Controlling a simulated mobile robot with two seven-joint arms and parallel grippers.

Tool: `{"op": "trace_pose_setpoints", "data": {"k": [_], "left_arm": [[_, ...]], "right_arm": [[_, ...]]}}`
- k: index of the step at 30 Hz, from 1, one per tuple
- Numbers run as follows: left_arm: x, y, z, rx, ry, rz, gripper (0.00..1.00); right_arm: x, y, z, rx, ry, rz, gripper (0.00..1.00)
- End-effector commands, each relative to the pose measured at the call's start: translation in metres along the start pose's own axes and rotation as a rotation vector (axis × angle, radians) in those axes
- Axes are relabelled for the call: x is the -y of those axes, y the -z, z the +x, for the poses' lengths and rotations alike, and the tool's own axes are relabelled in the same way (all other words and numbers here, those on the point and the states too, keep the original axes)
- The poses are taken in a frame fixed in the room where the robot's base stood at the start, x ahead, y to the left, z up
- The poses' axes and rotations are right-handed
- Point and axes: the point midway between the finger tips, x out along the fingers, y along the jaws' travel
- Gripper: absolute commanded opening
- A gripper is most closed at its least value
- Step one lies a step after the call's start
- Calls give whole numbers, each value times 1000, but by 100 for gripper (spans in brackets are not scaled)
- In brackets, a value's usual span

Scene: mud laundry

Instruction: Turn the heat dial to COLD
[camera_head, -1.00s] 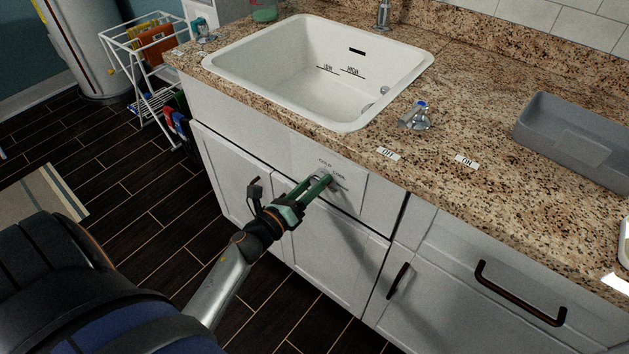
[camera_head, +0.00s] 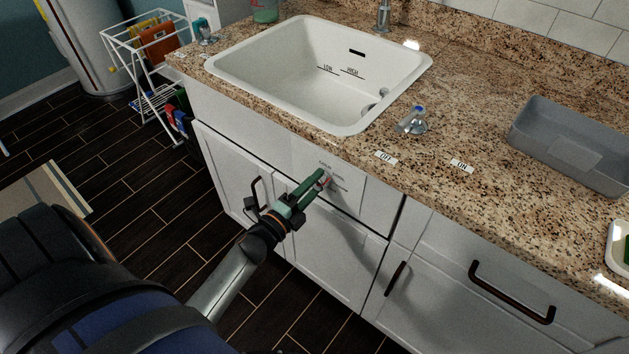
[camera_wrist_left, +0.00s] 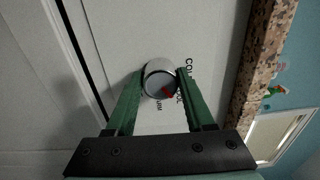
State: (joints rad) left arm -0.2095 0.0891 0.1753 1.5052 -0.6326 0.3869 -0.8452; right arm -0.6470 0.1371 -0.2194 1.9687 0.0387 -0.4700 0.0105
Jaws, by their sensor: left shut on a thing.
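The heat dial (camera_wrist_left: 158,82) is a pale round knob with a red mark, set on the white cabinet front below the sink. In the wrist view its red mark sits on the lower right of its face, on the side of the COOL and WARM lettering; the exact setting is hard to tell. My right gripper is not in view.
The granite counter (camera_head: 480,120) overhangs the panel just above my left gripper. A white sink (camera_head: 310,75), a faucet handle (camera_head: 412,121) and a grey bin (camera_head: 570,143) are on top. Dark cabinet handles (camera_head: 510,295) stick out at the right. A drying rack (camera_head: 150,60) stands at the far left.

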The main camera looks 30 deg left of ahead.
Motion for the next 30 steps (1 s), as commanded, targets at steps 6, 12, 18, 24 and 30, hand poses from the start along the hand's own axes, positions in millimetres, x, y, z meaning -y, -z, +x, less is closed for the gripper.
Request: {"op": "trace_pose_setpoints", "data": {"k": [6,12,18,24,30], "left_arm": [[3,-1,1,6,3,-206,0],[3,0,1,12,2,-396,0],[2,0,1,18,3,-584,0],[2,0,1,23,2,-750,0],[1,1,1,27,2,-878,0]], "right_arm": [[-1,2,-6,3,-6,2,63],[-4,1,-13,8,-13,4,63],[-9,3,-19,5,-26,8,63],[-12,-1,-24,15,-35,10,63],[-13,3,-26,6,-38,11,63]]}}
